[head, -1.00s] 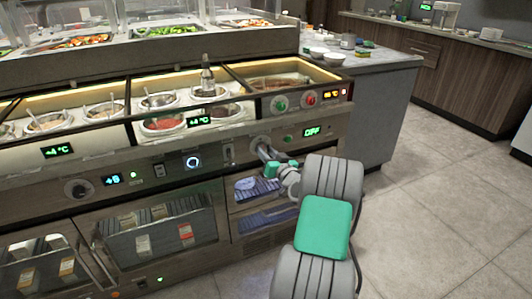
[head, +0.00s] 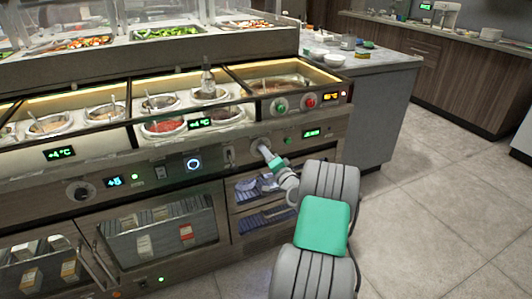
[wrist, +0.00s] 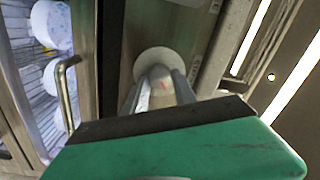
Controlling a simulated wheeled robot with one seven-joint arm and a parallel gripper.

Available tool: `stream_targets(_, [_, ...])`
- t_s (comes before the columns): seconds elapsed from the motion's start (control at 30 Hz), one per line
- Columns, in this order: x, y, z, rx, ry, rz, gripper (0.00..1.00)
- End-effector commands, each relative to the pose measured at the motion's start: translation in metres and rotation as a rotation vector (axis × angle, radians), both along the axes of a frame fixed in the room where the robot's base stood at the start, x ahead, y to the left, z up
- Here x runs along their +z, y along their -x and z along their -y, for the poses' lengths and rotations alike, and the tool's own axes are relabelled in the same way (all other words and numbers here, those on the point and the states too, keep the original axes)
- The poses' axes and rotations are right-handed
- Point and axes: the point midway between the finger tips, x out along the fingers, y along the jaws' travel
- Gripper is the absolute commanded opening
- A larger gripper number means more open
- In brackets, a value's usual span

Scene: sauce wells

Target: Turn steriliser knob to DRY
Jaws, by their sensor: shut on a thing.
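The steriliser knob (head: 259,141) sits on the front panel, above the glass-fronted compartment (head: 232,213). In the wrist view the knob's pale round base (wrist: 158,58) shows, and a small red mark is on the part between the fingers. My gripper (head: 266,153) is shut on the knob; in the wrist view its two fingers (wrist: 160,88) lie on either side of it. The green display (head: 311,133) right of the knob is lit, but its word is too small to read surely. The knob's own position markings cannot be made out.
A metal door handle (wrist: 65,95) stands out close to my gripper in the wrist view. Red and green buttons (head: 280,105) are on the panel above. Sauce wells (head: 164,127) line the counter to the left. The floor (head: 440,210) to the right is clear.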

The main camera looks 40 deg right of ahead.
Motion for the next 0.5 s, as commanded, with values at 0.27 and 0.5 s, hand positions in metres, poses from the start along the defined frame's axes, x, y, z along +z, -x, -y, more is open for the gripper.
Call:
stream_targets(0.27, [0.0021,0.0,0.0,-0.001,-0.251,0.073,0.0])
stream_targets(0.5, [0.0025,-0.0001,-0.0001,-0.001,-0.462,0.136,0.0])
